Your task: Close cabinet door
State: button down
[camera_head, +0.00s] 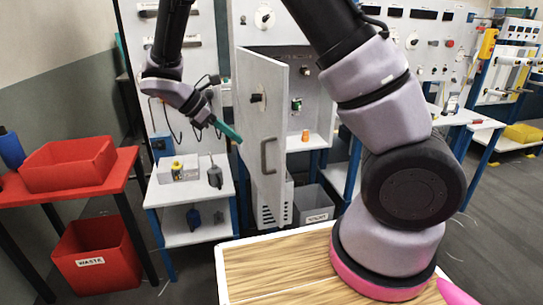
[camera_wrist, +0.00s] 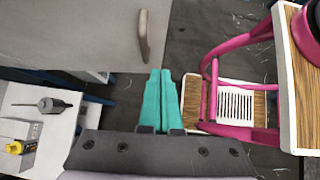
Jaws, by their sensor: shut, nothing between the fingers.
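The cabinet door (camera_head: 262,115) is a pale grey panel with a grey bar handle (camera_head: 268,156) and a black knob. It stands open, swung out from the cabinet interior (camera_head: 310,100) seen to its right. In the wrist view the door (camera_wrist: 75,32) fills the upper left, with its handle (camera_wrist: 143,37) near its right end. My gripper (camera_head: 238,139) has teal fingers, shut and empty, with tips at the door's left edge in the head view. The fingers (camera_wrist: 161,72) also show in the wrist view, just beyond the handle's end. I cannot tell whether they touch the door.
A small white shelf table (camera_head: 187,190) with tools stands left of the door. A red table with a red bin (camera_head: 68,164) is farther left. A grey bin (camera_head: 313,205) stands behind the door. My wood-topped base is in front. Dark floor is clear between them.

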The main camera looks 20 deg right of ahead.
send_near(279, 160)
jog(key=a+f+x, duration=0.1)
jog(key=x, duration=0.4)
jog(key=shift+s+d+r+n, duration=0.2)
jog(key=shift+d+r+n, duration=0.1)
jog(key=shift+d, duration=0.45)
